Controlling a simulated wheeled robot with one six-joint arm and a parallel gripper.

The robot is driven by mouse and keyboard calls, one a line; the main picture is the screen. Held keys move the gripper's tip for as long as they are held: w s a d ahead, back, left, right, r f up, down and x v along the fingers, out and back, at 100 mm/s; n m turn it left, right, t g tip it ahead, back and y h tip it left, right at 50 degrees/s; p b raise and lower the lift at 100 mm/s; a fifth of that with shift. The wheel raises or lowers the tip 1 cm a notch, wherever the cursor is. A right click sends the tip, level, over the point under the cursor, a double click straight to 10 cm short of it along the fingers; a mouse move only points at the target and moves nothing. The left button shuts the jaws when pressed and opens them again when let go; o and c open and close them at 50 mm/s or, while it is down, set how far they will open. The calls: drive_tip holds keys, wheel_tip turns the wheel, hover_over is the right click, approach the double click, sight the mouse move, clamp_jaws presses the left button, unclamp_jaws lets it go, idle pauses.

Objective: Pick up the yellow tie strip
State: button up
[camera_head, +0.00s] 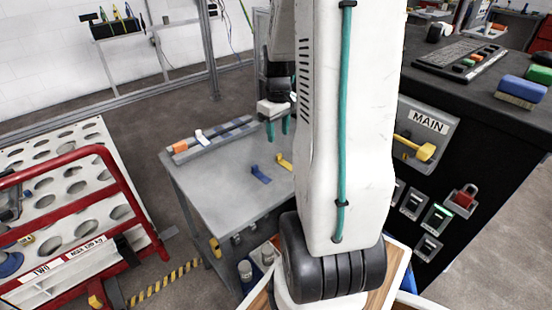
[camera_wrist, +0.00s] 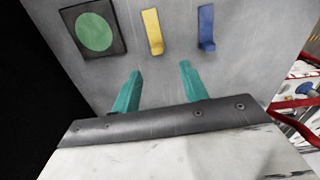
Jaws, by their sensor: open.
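The yellow tie strip (camera_head: 284,162) lies on the grey metal table (camera_head: 215,180), close to my arm in the head view. It shows whole in the wrist view (camera_wrist: 152,32), flat with a bent end towards me. My gripper (camera_head: 278,130) hangs above the table, near the strip and behind my arm. In the wrist view its two teal fingers (camera_wrist: 158,85) stand apart with nothing between them. The strip lies beyond the fingertips, apart from them. A similar blue strip (camera_head: 260,174) lies to the left of the yellow one in the head view and right of it in the wrist view (camera_wrist: 207,28).
A dark square with a green disc (camera_wrist: 93,34) lies left of the strip in the wrist view. A grey rail with blocks (camera_head: 212,140) runs along the table's back edge. A red-framed rack (camera_head: 75,220) stands left, a black MAIN cabinet (camera_head: 478,140) right.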

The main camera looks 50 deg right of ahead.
sight(280, 155)
drive_tip(key=f, duration=0.8)
drive_tip(key=shift+s+d+f, duration=0.15)
drive_tip(key=shift+d+f, duration=0.15)
drive_tip(key=shift+f, duration=0.1)
drive_tip(key=c, duration=0.9)
